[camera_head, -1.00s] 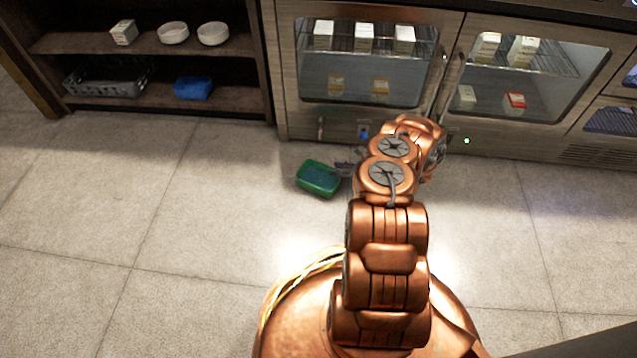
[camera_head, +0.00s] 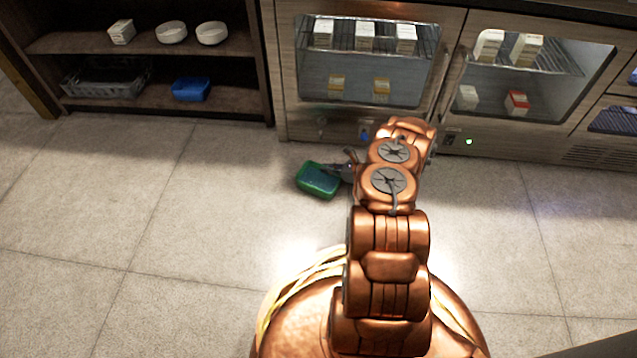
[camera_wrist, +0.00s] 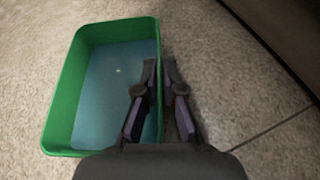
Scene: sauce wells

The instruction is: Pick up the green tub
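The green tub (camera_head: 318,181) is an open rectangular container with a bluish inside, at floor level in front of the glass-doored cabinet. In the wrist view the tub (camera_wrist: 68,88) fills the left half. My gripper (camera_wrist: 161,72) straddles its right wall, one finger inside and one outside. The fingertips are close together with the wall between them, so it looks shut on that wall. In the head view my gripper (camera_head: 342,168) is at the tub's right rim, partly hidden by my arm. I cannot tell whether the tub is clear of the floor.
A steel cabinet (camera_head: 285,85) with glass doors stands just behind the tub. A dark shelf (camera_head: 235,98) at the left holds a blue tub (camera_head: 191,90), a grey basket (camera_head: 105,84) and white bowls (camera_head: 171,32). The floor (camera_head: 190,210) to the left and front is clear.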

